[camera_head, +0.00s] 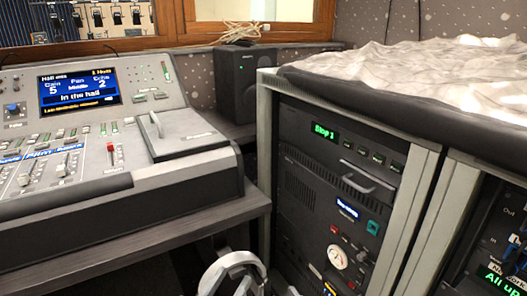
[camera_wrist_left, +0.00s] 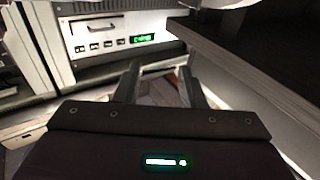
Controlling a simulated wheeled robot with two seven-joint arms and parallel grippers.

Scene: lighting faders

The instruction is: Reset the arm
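The task names only my arm. In the head view, white and grey rounded parts of my left arm show at the bottom middle, below the desk edge and beside the equipment rack (camera_head: 303,223). The fingertips cannot be made out there. In the left wrist view, my left gripper (camera_wrist_left: 159,76) has its two dark fingers apart with nothing between them. The rack face (camera_wrist_left: 110,32) with a handle, buttons and a green display lies beyond the fingers, and a dark desk edge (camera_wrist_left: 245,75) runs along the right. My right gripper is not in view.
A mixing console (camera_head: 75,190) with faders and a lit screen (camera_head: 80,88) stands on the desk (camera_head: 120,236) at left. A black speaker (camera_head: 245,80) is behind it. Crumpled white sheeting (camera_head: 420,65) covers the rack top. The gap between desk and rack is narrow.

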